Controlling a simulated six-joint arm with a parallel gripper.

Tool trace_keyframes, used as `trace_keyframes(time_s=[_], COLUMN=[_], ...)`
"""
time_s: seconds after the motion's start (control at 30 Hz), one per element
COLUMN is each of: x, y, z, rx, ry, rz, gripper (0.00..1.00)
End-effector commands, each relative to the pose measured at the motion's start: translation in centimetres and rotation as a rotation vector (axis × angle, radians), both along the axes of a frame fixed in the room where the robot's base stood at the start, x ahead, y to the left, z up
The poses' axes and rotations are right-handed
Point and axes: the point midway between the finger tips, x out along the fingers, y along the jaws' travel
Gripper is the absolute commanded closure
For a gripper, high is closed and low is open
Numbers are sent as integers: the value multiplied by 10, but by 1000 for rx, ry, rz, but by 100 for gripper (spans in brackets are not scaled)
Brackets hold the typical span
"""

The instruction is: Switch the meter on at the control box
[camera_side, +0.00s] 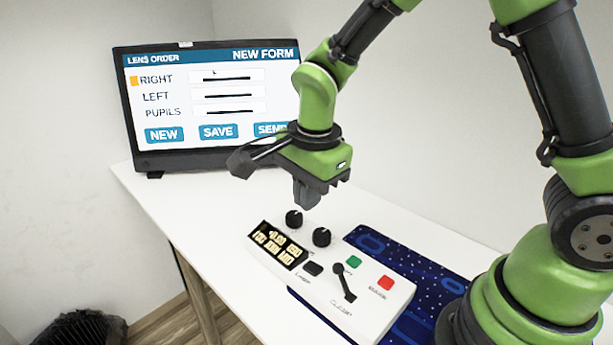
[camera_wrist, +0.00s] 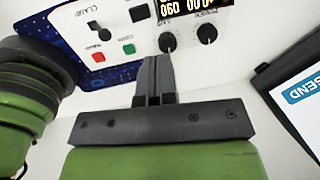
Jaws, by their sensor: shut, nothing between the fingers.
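The white control box (camera_side: 345,312) lies on the table with a lit display (camera_side: 278,243), its characters too small to read surely. Two black knobs, a left one (camera_side: 294,218) and a right one (camera_side: 322,237), stand behind the display. A small black switch (camera_side: 313,269) sits beside the display; its position is unclear. A black lever (camera_side: 344,284), green button (camera_side: 354,262) and red button (camera_side: 386,283) are farther right. My gripper (camera_side: 306,200) is shut and empty, pointing down above the knobs. In the wrist view its fingertips (camera_wrist: 157,60) appear just below a knob (camera_wrist: 167,42); contact cannot be told.
A monitor (camera_side: 215,95) showing a lens order form stands at the back left of the white table (camera_side: 160,200). A blue patterned mat (camera_side: 375,245) lies under the box. A black bin (camera_side: 80,328) is on the floor. The table's left part is clear.

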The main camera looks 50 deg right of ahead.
Motion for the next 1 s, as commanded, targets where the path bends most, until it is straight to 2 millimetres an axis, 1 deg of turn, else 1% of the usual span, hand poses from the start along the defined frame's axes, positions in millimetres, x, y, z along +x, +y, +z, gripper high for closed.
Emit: trace_keyframes(time_s=[0.03,0.2,0.33,0.6,0.7,0.77,0.87,0.9,1.0], x=[2,4,5,4,2,-2,-17,-25,-50], y=[0,0,0,0,-2,-4,-11,-14,-21], z=[9,24,28,28,34,44,69,81,107], rx=[1,0,-1,-1,3,8,14,14,-1], ry=[-6,-1,0,1,-10,-30,-86,-116,-200], rz=[0,0,1,1,24,67,190,255,432], gripper=[100,100,100,100,100,100,100,100,100])
